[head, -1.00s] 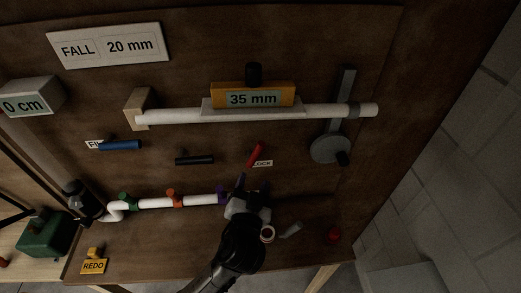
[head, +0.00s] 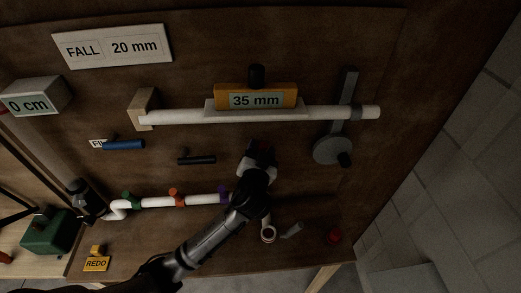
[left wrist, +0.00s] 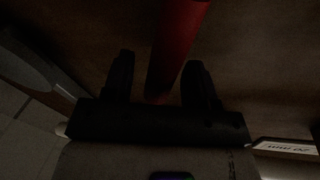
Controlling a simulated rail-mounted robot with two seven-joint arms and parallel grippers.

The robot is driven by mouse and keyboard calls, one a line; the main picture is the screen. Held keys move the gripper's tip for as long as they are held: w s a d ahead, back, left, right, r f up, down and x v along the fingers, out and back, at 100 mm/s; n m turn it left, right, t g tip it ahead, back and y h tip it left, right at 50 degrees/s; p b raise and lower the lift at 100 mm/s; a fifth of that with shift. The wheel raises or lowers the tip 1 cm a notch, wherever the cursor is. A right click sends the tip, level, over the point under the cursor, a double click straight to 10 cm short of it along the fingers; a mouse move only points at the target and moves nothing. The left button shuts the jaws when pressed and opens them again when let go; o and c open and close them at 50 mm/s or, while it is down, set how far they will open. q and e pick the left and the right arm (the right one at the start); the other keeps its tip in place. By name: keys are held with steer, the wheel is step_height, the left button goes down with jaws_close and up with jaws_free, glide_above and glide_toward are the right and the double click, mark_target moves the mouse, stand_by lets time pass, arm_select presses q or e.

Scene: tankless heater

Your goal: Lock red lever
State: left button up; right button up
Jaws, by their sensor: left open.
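The red lever (left wrist: 176,45) runs between the two dark fingers of my left gripper in the left wrist view, with dark space showing on either side. In the head view my left gripper (head: 262,145) is at the lever's place on the brown board, and its fingers and wrist cover most of the lever. The gripper is open around the lever. The lock label beside the lever is hidden behind the gripper. My right gripper is not in view.
A black lever (head: 196,160) and a blue lever (head: 124,145) are to the left. Above is a white pipe (head: 176,117) with a 35 mm orange gauge (head: 282,91). A grey round-ended bar (head: 331,150) is to the right. A valved white pipe (head: 152,204) runs below.

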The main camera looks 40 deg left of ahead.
arm_select(q)
jaws_close()
stand_by(0.5)
